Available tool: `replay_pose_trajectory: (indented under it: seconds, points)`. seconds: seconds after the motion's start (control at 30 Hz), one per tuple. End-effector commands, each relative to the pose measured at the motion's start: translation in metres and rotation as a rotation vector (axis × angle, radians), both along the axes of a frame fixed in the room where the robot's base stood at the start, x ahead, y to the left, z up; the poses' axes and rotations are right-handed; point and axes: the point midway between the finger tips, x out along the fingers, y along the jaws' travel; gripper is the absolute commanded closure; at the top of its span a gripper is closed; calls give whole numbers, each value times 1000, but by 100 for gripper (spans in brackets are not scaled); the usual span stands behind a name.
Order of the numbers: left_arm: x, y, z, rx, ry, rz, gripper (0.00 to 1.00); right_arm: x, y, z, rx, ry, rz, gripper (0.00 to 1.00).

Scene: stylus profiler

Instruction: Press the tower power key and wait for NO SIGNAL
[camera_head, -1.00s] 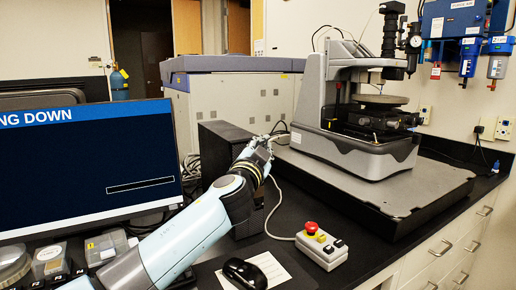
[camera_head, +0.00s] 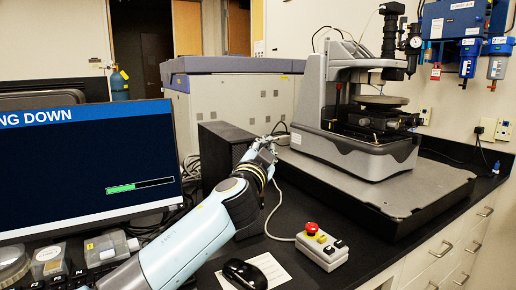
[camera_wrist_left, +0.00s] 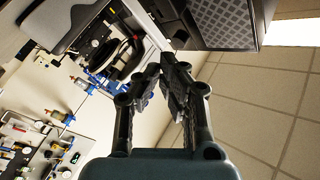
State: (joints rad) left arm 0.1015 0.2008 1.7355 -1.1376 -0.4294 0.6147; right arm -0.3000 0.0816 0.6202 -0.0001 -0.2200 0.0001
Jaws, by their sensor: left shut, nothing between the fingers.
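The black computer tower (camera_head: 222,143) stands on the bench behind my left arm. Its front is mostly hidden by the arm, and I cannot make out the power key. The monitor (camera_head: 90,165) at the left reads "NG DOWN", cut off by the picture edge, with a progress bar (camera_head: 140,186) partly filled green. My left gripper (camera_head: 268,142) is shut and empty, just right of the tower's front; I cannot tell whether it touches. My right gripper is not in view.
The stylus profiler (camera_head: 360,120) stands on a grey slab (camera_head: 425,192) to the right. A control box (camera_head: 322,248) with a red button sits in front, near a black mouse (camera_head: 245,273).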

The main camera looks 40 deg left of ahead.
Motion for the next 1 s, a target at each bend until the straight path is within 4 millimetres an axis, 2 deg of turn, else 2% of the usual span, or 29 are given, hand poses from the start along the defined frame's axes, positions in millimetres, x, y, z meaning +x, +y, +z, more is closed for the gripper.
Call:
replay_pose_trajectory:
  seconds: [0.17,0.6,1.0]
  points:
    - [-2,-5,-1,-2,0,-1,100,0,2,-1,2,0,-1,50]
    - [-18,-43,-1,-2,0,-1,100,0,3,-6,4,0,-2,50]
    - [-19,-46,0,1,0,0,100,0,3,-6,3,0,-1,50]
